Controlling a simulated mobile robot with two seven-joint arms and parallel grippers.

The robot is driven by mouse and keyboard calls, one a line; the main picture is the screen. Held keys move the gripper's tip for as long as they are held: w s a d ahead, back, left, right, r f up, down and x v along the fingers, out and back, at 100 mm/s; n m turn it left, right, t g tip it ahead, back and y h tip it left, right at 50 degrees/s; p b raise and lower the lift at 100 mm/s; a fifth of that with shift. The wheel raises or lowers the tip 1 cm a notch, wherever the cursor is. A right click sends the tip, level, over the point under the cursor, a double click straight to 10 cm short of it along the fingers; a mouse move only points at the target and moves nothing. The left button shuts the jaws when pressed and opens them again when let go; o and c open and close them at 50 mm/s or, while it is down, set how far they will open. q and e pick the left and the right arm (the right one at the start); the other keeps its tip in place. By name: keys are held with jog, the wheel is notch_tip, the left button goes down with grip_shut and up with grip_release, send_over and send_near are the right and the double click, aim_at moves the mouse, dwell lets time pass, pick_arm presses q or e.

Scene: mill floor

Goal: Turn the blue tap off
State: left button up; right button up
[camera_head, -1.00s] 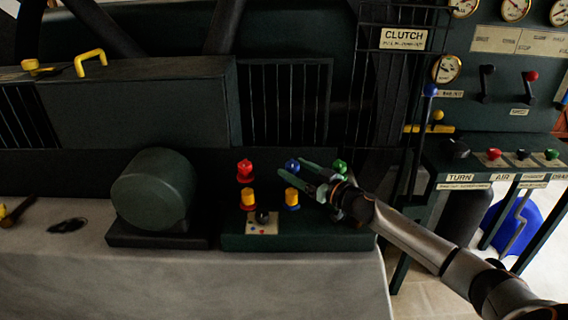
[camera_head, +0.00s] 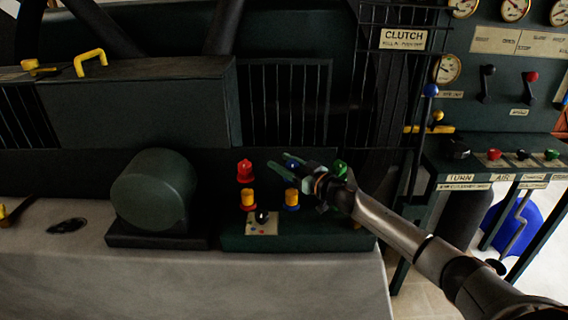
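A dark green panel (camera_head: 300,243) on the bench carries a row of red, blue and green knobs. The small blue knob (camera_head: 293,165), which looks like the blue tap, is in the middle of this row. My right gripper (camera_head: 279,160) comes from the right, with its two green fingers apart. The blue knob shows between the fingers, partly covered by them; I cannot tell whether they touch it. The knob's setting is too small to read. My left gripper is not in view.
A red knob (camera_head: 245,171) is left of the fingers and a green knob (camera_head: 340,169) is beside my wrist. Yellow knobs with red (camera_head: 248,199) and blue (camera_head: 292,198) bases stand below. A round green housing (camera_head: 153,190) is farther left.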

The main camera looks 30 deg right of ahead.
grip_shut()
